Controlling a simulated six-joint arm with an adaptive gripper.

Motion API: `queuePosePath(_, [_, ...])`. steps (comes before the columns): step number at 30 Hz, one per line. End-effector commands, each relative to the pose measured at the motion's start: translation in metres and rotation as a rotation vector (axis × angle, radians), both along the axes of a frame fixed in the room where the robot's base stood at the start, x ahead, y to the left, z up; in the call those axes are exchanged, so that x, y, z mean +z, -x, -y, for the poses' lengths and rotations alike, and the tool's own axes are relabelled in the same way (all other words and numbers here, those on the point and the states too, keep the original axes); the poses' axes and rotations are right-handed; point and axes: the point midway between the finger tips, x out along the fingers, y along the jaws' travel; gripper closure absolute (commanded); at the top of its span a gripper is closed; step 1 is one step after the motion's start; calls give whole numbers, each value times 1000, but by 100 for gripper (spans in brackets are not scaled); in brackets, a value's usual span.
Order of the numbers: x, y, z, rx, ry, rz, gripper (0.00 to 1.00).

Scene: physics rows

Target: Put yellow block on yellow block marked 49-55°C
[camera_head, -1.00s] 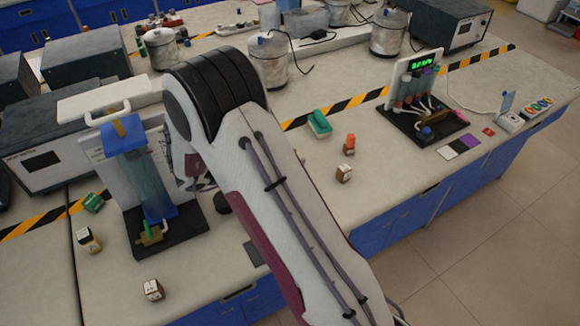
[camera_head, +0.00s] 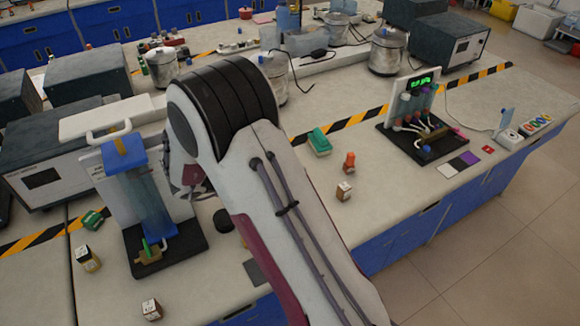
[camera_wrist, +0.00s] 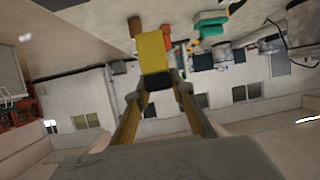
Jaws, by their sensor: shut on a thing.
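In the wrist view my gripper (camera_wrist: 160,84) is shut on a yellow block (camera_wrist: 152,52), which sticks out beyond the fingertips. Another block with yellow sides, a dark part and a white label (camera_head: 88,259) stands on the bench at the left, in front of a small green object. Its label is too small to read, so I cannot tell whether it is marked 49-55°C.
Labelled brownish blocks stand at the front (camera_head: 152,309) and right of my arm (camera_head: 344,191). A blue apparatus on a black base (camera_head: 188,243) stands at the left. A rack with a green display (camera_head: 420,83) is at the right. Bare bench lies between the front block and the left block.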

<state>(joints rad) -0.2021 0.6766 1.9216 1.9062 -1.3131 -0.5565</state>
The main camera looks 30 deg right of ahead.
Motion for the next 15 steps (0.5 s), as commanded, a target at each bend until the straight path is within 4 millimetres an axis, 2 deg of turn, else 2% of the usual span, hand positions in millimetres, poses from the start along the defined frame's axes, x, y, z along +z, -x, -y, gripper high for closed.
queuePosePath(5, [2, -6, 0, 14, -3, 2, 100])
queuePosePath(8, [8, -17, 1, 43, -8, 3, 100])
queuePosePath(15, [33, -64, 1, 171, -21, 6, 100])
